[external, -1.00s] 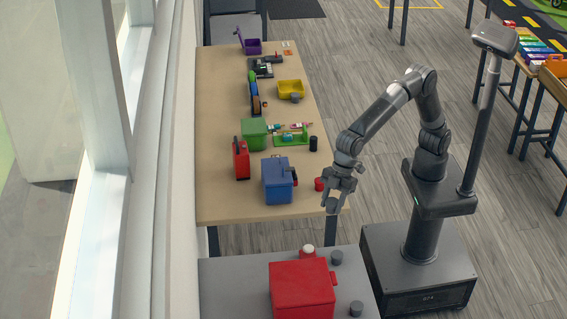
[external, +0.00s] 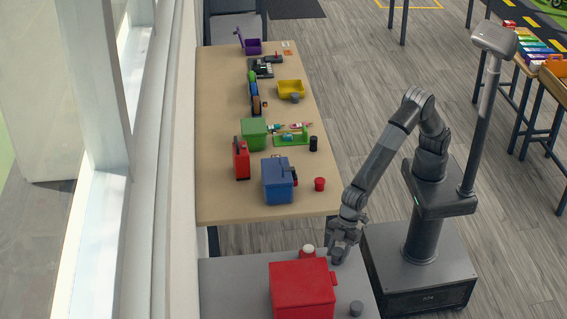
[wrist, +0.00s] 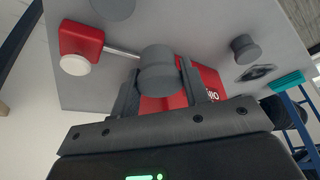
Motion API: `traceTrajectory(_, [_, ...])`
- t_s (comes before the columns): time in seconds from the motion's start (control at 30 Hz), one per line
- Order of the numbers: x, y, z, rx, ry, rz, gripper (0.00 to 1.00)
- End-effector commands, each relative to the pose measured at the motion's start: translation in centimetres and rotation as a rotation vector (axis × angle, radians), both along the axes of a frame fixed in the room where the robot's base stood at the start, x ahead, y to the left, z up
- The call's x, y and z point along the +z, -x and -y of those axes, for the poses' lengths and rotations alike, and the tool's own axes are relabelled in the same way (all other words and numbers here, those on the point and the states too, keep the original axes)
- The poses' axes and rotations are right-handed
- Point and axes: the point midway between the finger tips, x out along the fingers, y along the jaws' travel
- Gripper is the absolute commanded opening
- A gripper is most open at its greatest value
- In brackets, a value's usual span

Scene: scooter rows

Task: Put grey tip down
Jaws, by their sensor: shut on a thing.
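The grey tip (wrist: 157,80) is a short stepped grey cylinder. In the wrist view it sits between the two fingers of my gripper (wrist: 158,88), which is shut on it. In the external view my gripper (external: 341,246) is low at the right edge of the grey table (external: 228,285), right of the red box. A grey cylinder shows just under the fingers there, and I cannot tell whether it is the held tip or another piece. I also cannot tell whether the tip touches the table.
A red box (external: 302,290) stands close left of my gripper. A red piece with a white cap (wrist: 76,64) and a metal rod is near. Other grey cylinders (wrist: 245,48) (external: 356,308) stand on the grey table. The tan table (external: 225,205) behind holds coloured boxes and a red cup (external: 319,184).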

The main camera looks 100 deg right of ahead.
Motion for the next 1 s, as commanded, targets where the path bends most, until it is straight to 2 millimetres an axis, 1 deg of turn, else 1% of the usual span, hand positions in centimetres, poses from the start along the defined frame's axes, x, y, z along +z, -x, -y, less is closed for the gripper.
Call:
traceTrajectory(0.03, [-0.9, 0.4, -1.3, 0.004, 0.002, -0.001, 0.20])
traceTrajectory(0.13, [-2.1, 0.9, -3.4, 0.003, 0.001, -0.001, 0.20])
traceTrajectory(0.23, [-3.1, 1.3, -5.0, 0.003, 0.001, 0.001, 0.20])
traceTrajectory(0.33, [-3.6, 1.4, -5.9, 0.000, 0.000, 0.000, 0.20])
traceTrajectory(0.47, [-4.2, 1.6, -6.3, -0.001, 0.000, 0.000, 0.20])
traceTrajectory(0.73, [-7.7, 1.6, -6.3, -0.001, 0.000, -0.001, 0.20])
traceTrajectory(1.0, [-7.9, 1.5, -6.3, -0.001, -0.001, 0.000, 0.20])
